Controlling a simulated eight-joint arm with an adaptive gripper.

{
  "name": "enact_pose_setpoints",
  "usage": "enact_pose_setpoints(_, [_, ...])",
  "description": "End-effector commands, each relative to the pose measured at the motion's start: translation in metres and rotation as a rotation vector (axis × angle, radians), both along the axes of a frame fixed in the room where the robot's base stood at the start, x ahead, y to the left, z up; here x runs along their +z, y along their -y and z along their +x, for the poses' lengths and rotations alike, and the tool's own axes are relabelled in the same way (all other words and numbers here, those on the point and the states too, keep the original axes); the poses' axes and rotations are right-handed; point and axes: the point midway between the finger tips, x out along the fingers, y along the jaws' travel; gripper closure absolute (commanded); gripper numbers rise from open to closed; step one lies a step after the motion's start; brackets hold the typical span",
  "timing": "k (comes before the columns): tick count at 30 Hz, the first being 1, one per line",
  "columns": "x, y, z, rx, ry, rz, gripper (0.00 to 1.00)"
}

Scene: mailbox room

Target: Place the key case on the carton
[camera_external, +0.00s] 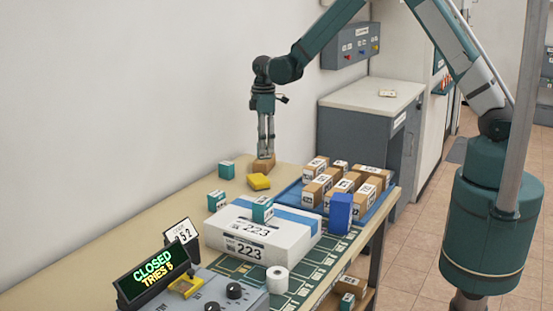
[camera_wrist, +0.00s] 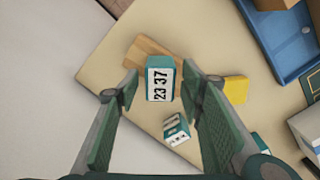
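No object is plainly marked as a key case. A teal box with a white label reading 23 37 (camera_wrist: 160,80) shows between my fingers in the wrist view, with visible gaps on both sides. My gripper (camera_external: 266,156) points down at the table's far end, fingers apart (camera_wrist: 160,88); it hides this box in the external view. A brown block (camera_external: 264,166) lies under or just beyond the fingertips, also in the wrist view (camera_wrist: 138,54). A yellow piece (camera_external: 259,182) lies beside it. The white carton (camera_external: 228,241), labelled 223, lies nearer the camera.
A blue tray (camera_external: 372,214) with several brown parcels, a blue block (camera_external: 340,213), a white roll (camera_external: 277,279) and a control panel (camera_external: 222,290) surround the carton.

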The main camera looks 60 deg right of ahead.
Motion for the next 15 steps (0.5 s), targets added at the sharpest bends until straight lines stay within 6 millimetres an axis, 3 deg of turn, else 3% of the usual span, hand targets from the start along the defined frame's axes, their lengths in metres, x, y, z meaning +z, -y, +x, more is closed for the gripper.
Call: enact_pose_setpoints(15, [0.068, 0.000, 0.000, 0.000, 0.000, 0.000, 0.61])
